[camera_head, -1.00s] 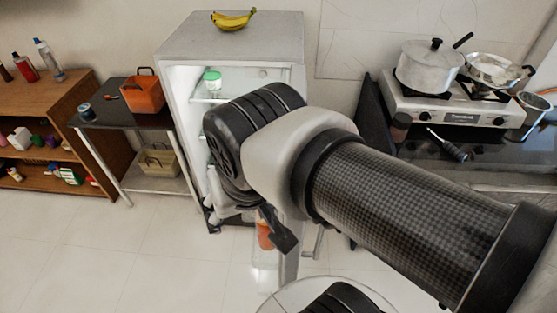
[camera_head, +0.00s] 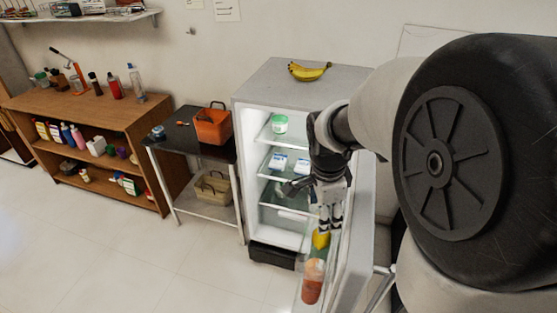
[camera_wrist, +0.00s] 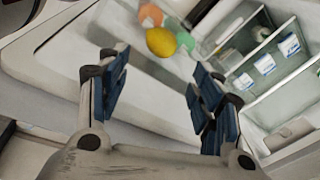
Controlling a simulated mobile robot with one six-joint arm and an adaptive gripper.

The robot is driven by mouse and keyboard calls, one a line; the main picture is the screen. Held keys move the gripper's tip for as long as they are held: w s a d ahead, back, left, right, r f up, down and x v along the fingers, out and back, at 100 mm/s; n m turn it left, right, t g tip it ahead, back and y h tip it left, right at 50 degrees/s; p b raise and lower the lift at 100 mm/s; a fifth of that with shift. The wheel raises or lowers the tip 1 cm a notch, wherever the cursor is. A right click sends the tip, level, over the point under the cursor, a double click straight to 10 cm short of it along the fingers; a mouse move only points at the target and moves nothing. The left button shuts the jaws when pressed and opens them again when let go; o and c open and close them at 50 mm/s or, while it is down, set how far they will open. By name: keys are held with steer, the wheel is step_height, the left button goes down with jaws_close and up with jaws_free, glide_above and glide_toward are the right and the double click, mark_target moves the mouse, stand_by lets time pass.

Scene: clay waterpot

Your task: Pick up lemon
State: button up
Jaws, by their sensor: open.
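The lemon (camera_wrist: 161,42) is yellow and shows in the wrist view beyond the fingertips, near the top middle. In the head view the lemon (camera_head: 320,239) is a yellow patch in the open fridge door's shelf, just below my fingers and partly hidden. My gripper (camera_wrist: 152,88) is open, with blue-padded fingers apart and nothing between them. In the head view my gripper (camera_head: 329,222) points down over the door shelf. Whether the fingers touch the lemon cannot be told from the head view; in the wrist view they look apart.
The white fridge (camera_head: 245,130) stands open with its door (camera_head: 352,260) swung out. An orange-red bottle (camera_head: 312,282) is in the door shelf in front of the lemon. The inner shelves hold a green-lidded jar (camera_head: 280,124) and white packs. Bananas (camera_head: 310,71) lie on top. Open floor lies left.

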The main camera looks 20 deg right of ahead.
steer(key=b, duration=0.2)
glide_toward(321, 236)
steer(key=f, duration=0.5)
steer(key=shift+w+d+f, duration=0.15)
steer(key=shift+w+d, duration=0.2)
steer(key=shift+w+d+f+b, duration=0.15)
steer(key=shift+w+f+b, duration=0.1)
steer(key=shift+f, duration=0.75)
steer(key=shift+w+d+f+b, duration=0.1)
steer(key=shift+d+f+b, duration=0.15)
steer(key=shift+f, duration=0.7)
steer(key=shift+w+d+f+b, duration=0.1)
steer(key=shift+w+f+b, duration=0.15)
steer(key=shift+f, duration=0.75)
steer(key=shift+r, duration=0.1)
steer(key=c, duration=0.8)
